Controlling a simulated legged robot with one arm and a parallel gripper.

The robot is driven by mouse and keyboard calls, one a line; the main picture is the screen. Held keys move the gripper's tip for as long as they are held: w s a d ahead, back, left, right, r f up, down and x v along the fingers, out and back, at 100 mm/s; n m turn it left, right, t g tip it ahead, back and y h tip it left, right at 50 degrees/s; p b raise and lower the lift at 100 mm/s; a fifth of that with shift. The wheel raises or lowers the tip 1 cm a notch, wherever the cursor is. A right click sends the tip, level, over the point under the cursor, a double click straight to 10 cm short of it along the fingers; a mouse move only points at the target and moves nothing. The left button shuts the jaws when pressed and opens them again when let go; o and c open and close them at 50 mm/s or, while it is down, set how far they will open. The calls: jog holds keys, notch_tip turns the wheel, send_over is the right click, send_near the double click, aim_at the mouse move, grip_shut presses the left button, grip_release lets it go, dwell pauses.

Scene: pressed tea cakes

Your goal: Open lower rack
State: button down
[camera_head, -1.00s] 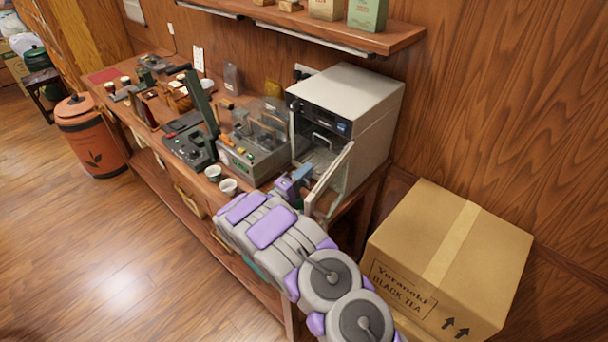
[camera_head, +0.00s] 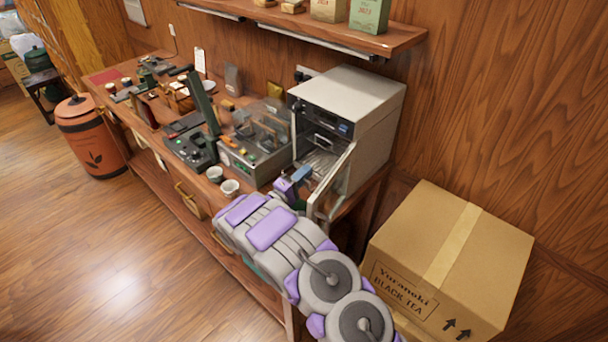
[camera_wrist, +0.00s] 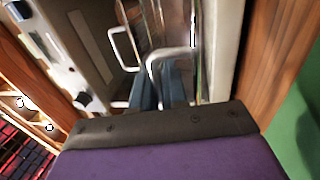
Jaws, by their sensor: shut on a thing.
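The small oven-like cabinet (camera_head: 362,110) stands on the right end of the bench with its door (camera_head: 334,184) swung open. Inside it, a rack with a metal handle (camera_head: 325,143) shows. The wrist view shows two metal loop handles: one farther left (camera_wrist: 122,48), and a nearer one (camera_wrist: 168,54) at my fingers. My gripper (camera_head: 303,174) is at the front opening, beside the open door. In the wrist view its blue-grey fingers (camera_wrist: 163,86) are closed on the nearer handle, apparently the lower rack's. The lower rack itself is mostly hidden in the head view.
A clear-topped device (camera_head: 255,150) stands left of the cabinet, with two small cups (camera_head: 222,180) in front. A large cardboard box (camera_head: 450,260) is close to my arm on the right. A shelf (camera_head: 400,40) hangs above. The floor at left is clear.

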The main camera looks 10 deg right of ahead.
jog(key=shift+r+p+v, duration=0.1)
jog(key=shift+p+v, duration=1)
jog(key=shift+p, duration=0.05)
jog(key=shift+r+p+v, duration=0.15)
jog(key=shift+p+v, duration=0.95)
jog(key=shift+s+d, duration=0.1)
jog(key=shift+s, duration=0.1)
jog(key=c, duration=1.6)
grip_release()
jog(key=shift+o, duration=0.4)
jog(key=shift+d, duration=0.1)
jog(key=p+v, duration=0.2)
jog(key=v, duration=1.5)
